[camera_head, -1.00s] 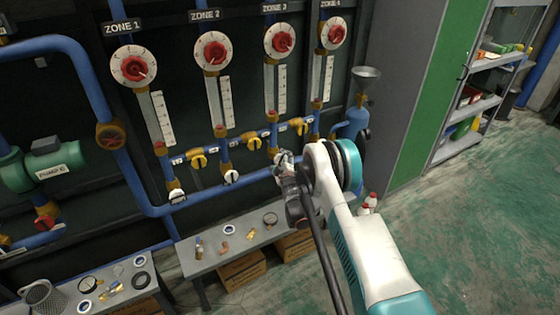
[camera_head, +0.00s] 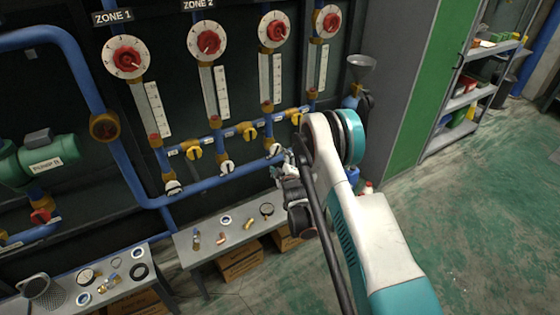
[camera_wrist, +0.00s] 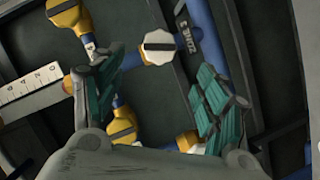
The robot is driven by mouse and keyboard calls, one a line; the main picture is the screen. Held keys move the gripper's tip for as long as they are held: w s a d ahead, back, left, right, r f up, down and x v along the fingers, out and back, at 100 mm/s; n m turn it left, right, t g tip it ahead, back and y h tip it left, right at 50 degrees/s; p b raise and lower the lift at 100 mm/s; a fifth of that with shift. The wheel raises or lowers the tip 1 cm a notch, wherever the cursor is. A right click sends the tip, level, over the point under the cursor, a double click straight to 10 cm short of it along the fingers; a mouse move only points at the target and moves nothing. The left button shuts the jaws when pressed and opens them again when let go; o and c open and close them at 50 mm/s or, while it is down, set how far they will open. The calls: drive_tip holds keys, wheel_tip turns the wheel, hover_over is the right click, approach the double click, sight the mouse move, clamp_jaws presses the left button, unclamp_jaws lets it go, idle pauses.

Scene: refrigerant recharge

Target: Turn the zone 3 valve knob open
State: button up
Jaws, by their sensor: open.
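My gripper (camera_head: 285,172) is in front of the lower pipes near the third column from the left, partly hidden by my arm. In the wrist view my gripper (camera_wrist: 157,72) has its two teal fingers spread apart with nothing between them. A white faceted knob with a dark slot (camera_wrist: 157,48) lies beyond the fingertips, between them and apart from them. In the head view a white knob (camera_head: 276,150) sits at the foot of the third column, just above my gripper.
Red-centred dials (camera_head: 276,30) line the panel above. A grey bench (camera_head: 205,246) with small parts stands below. Open floor (camera_head: 450,220) lies to the right.

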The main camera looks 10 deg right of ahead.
sight(276, 150)
drive_tip(key=d+r+m+g+y+p, duration=0.2)
drive_tip(key=d+r+m+y+p, duration=0.15)
drive_tip(key=m, duration=0.25)
drive_tip(key=b+x, duration=0.1)
drive_tip(key=x, duration=0.3)
drive_tip(key=b+x, duration=0.1)
drive_tip(key=x, duration=0.4)
drive_tip(key=f+b+x, duration=0.1)
drive_tip(key=x, duration=0.3)
drive_tip(key=shift+a+f+b, duration=0.1)
drive_tip(key=shift+a+b, duration=0.15)
drive_tip(key=shift+b, duration=0.1)
drive_tip(key=shift+s, duration=0.1)
drive_tip(key=c, duration=1.1)
